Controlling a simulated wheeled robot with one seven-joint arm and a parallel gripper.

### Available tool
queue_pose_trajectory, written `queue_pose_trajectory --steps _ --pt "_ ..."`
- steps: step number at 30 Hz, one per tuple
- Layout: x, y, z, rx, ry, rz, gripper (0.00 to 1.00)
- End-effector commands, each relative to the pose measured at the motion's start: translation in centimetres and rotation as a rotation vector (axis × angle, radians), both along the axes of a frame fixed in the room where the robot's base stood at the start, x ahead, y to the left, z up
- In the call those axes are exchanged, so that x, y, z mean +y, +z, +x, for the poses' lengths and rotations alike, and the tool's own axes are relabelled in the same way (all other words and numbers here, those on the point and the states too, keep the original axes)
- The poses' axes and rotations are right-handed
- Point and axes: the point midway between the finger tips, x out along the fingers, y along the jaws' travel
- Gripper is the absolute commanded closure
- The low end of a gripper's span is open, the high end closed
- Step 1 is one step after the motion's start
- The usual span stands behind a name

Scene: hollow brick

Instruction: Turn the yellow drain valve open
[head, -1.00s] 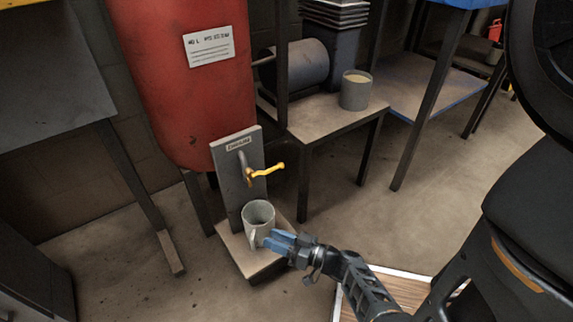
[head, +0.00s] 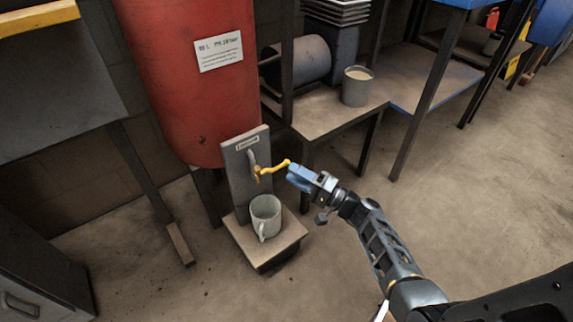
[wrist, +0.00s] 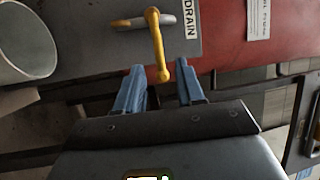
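The yellow drain valve handle (head: 272,169) sticks out to the right from a grey spout on the upright grey panel (head: 240,185), which has a label at its top. My gripper (head: 291,175) is beside the handle's free end in the head view. A grey mug (head: 265,217) stands upright on the small stand below the spout.
The red tank (head: 190,90) rises behind the panel. The small stand (head: 281,241) bears the mug below my gripper. A table (head: 325,118) with a filled grey cup (head: 357,87) stands behind to the right. The floor at right is clear.

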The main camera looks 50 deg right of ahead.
Motion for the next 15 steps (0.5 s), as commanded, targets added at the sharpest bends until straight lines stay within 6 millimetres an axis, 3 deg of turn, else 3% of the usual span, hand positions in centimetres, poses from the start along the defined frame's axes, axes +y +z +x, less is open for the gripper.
queue_pose_trajectory --steps 9,15 --pt "0.6 0.7 4.6 0.0 0.002 -0.002 0.62" --pt "0.7 0.9 5.6 0.002 -0.001 -0.002 0.62"
